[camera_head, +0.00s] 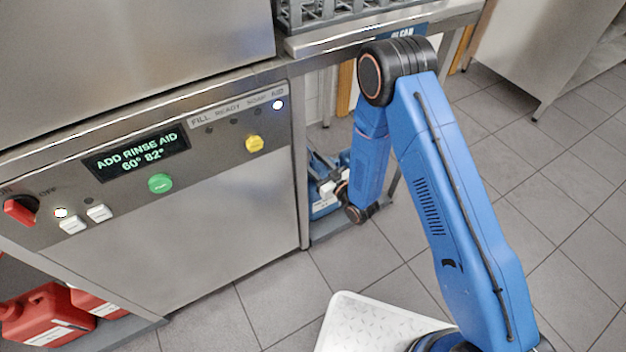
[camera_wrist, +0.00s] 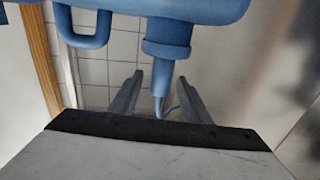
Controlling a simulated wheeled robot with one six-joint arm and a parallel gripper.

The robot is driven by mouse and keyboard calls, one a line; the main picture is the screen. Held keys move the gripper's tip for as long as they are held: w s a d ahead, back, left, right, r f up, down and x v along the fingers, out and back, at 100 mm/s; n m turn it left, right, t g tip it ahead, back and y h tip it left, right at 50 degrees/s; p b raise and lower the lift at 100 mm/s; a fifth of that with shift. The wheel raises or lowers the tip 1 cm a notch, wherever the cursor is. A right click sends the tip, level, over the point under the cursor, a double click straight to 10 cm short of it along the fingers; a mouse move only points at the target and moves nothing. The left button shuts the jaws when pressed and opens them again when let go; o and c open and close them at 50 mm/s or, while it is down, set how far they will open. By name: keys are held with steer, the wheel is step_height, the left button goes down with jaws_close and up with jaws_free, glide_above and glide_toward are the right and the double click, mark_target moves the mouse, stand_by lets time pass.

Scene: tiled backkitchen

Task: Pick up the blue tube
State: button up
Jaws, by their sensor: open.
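The blue tube (camera_wrist: 158,106) shows in the wrist view as a thin, curved piece coming out of the blue cap (camera_wrist: 167,38) of a blue canister (camera_wrist: 215,8). My gripper (camera_wrist: 160,76) is open, with one finger on each side of the tube and cap end. I see no clear contact between the fingers and the tube. The tube's far end is hidden behind the dark edge of my gripper body. In the head view the blue canister (camera_head: 324,208) sits low under the counter, partly behind my arm. The tube cannot be made out there.
The dishwasher front (camera_head: 200,220) stands left of my arm. Red canisters (camera_head: 48,315) lie at the lower left. A wooden strip (camera_wrist: 40,52) stands beside the canister. A steel counter (camera_head: 365,30) is above. Tiled floor (camera_head: 500,130) is open to the right.

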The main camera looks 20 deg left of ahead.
jaws_close()
